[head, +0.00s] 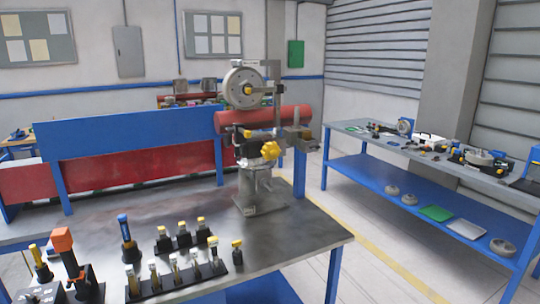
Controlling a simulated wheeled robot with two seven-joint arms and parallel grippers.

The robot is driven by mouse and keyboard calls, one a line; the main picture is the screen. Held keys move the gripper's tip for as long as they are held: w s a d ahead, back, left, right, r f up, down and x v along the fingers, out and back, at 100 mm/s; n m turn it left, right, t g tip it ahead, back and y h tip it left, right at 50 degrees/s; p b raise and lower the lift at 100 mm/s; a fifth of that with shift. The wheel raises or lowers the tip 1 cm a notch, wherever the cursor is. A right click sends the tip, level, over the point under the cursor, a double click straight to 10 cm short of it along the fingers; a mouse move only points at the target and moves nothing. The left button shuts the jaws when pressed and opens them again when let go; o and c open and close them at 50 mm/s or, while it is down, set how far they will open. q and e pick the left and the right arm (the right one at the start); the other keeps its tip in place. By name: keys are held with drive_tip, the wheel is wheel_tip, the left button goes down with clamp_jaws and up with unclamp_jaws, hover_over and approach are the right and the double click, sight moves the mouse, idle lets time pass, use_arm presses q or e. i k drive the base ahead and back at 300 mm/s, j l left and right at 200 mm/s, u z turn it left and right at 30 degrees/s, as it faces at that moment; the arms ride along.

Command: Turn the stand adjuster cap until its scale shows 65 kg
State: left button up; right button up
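A metal stand (258,188) is on the front workbench, near its far right part. It carries a grey wheel (243,88) at the top and a red cylinder (264,119) lying across it. A yellow lobed knob (270,150) sits on the stand below the red cylinder. I cannot tell for sure whether this knob is the adjuster cap. No kg scale or number is readable at this size. Neither of my grippers is in view.
The workbench (290,246) holds a rack (178,284) of yellow-topped tools, black holders with yellow caps (183,240), and an orange-topped tool (63,240) at front left. Its right end is bare. A blue side bench (440,190) with parts stands at right, across a clear floor strip.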

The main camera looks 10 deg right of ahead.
sight(271, 150)
drive_tip(key=i+j+z, duration=0.15)
drive_tip(key=j, duration=0.2)
drive_tip(key=i+j+z, duration=0.15)
drive_tip(key=j, duration=0.25)
drive_tip(key=i+j+z, duration=0.15)
drive_tip(key=j, duration=0.25)
drive_tip(key=i+j+z, duration=0.15)
drive_tip(key=j, duration=0.3)
drive_tip(key=i+j+z, duration=0.15)
drive_tip(key=j, duration=0.25)
drive_tip(key=j+z, duration=0.15)
drive_tip(key=j, duration=0.3)
drive_tip(key=i, duration=0.05)
